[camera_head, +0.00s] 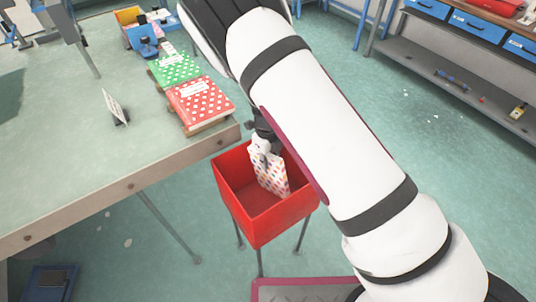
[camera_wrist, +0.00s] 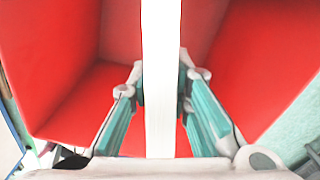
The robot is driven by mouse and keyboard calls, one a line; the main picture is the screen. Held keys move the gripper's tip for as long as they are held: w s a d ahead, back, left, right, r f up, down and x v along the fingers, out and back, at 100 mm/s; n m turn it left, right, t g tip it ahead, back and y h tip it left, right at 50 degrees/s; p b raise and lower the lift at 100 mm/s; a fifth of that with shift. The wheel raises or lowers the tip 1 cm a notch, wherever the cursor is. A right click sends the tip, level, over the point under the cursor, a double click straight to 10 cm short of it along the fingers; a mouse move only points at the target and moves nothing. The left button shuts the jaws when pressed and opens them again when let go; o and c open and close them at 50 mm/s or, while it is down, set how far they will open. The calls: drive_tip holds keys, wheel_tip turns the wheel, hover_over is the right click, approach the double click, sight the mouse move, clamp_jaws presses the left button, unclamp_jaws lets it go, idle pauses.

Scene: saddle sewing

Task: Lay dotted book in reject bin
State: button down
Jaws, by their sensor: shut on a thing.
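The dotted book (camera_head: 270,173) is white with multicoloured dots. It is upright, partly inside the red reject bin (camera_head: 258,228) in the head view. My gripper (camera_head: 262,146) is above it, shut on its upper part. In the wrist view the book (camera_wrist: 161,80) shows edge-on as a white strip between the two fingers of my gripper (camera_wrist: 161,88). The red bin walls (camera_wrist: 45,60) surround it there. Whether the book's lower edge touches the bin floor is hidden.
The bin stands on thin legs beside the table (camera_head: 60,170). On the table lie a red dotted book (camera_head: 200,100), a green dotted book (camera_head: 174,68) and a small standing card (camera_head: 115,105). Shelves with blue bins (camera_head: 475,25) stand at the upper right.

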sight(268, 172)
drive_tip(key=shift+f+b, duration=0.95)
drive_tip(key=shift+f, duration=2.4)
drive_tip(key=c, duration=1.4)
unclamp_jaws()
drive_tip(key=shift+o, duration=0.3)
drive_tip(key=o, duration=0.5)
drive_tip(key=shift+o, duration=0.2)
